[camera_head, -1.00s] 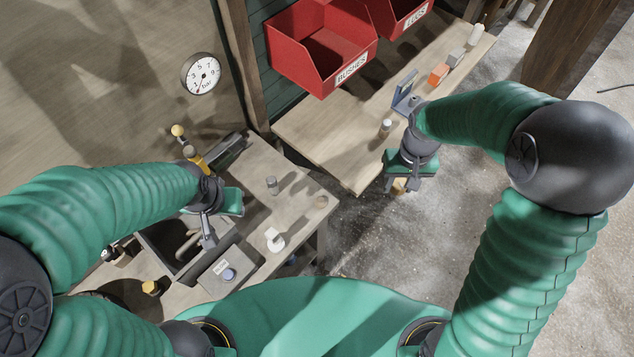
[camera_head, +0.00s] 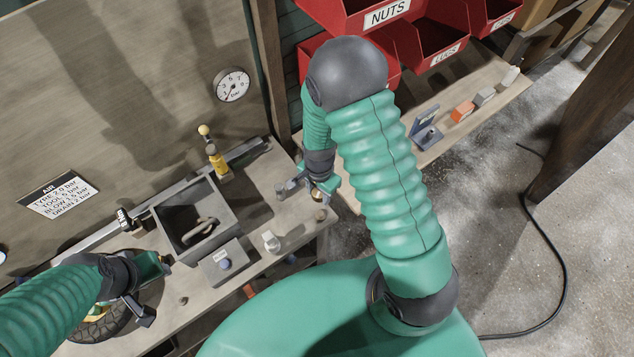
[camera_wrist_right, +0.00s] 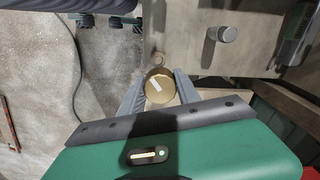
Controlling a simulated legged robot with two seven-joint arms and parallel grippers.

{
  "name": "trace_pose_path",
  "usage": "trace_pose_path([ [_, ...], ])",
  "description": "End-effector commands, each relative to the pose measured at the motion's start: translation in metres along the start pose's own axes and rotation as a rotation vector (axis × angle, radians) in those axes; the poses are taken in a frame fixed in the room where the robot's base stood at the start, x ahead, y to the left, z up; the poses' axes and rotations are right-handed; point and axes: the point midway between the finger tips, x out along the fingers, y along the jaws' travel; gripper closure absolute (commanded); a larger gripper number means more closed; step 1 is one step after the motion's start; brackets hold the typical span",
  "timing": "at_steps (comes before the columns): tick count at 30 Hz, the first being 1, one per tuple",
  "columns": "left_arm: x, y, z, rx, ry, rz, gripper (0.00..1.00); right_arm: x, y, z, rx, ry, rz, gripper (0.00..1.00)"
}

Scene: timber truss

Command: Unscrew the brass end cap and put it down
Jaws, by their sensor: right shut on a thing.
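The brass end cap (camera_wrist_right: 160,86), a round golden disc with a pale mark across its face, sits between the two grey fingers of my right gripper (camera_wrist_right: 160,92) in the right wrist view. The fingers are shut on its sides. In the head view my right gripper (camera_head: 314,194) is over the right end of the workbench (camera_head: 245,205); the cap there is mostly hidden by the gripper. I cannot tell whether the cap touches the bench. My left gripper (camera_head: 150,290) is at the lower left, beside a dark tyre (camera_head: 100,328); its finger gap is not clear.
A grey cylinder (camera_head: 281,192) stands close to my right gripper. A white-topped piece (camera_head: 270,241), a grey block with a blue knob (camera_head: 223,264) and an open grey box (camera_head: 190,232) are further left. Red bins (camera_head: 440,45) hang above the second bench.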

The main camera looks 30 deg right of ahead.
Motion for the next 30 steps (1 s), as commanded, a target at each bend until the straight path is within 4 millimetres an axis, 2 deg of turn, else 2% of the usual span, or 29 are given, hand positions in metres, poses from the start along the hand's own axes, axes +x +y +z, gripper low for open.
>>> trace_pose_path([
  [1, -0.006, 0.0, -0.001, 0.0, -0.001, 0.0, 0.64, -0.001, 0.005, -0.003, 0.053, -0.002, 0.001, 1.0],
  [3, -0.005, 0.0, -0.001, 0.0, -0.001, 0.0, 0.64, 0.003, 0.006, -0.004, 0.082, -0.002, -0.001, 1.0],
  [13, -0.006, 0.0, -0.001, 0.0, -0.002, 0.0, 0.64, 0.003, 0.006, -0.004, 0.076, -0.003, -0.002, 1.0],
  [30, 0.043, 0.0, 0.011, 0.0, -0.001, 0.0, 0.64, 0.067, 0.006, -0.004, 0.074, -0.004, -0.001, 1.0],
])
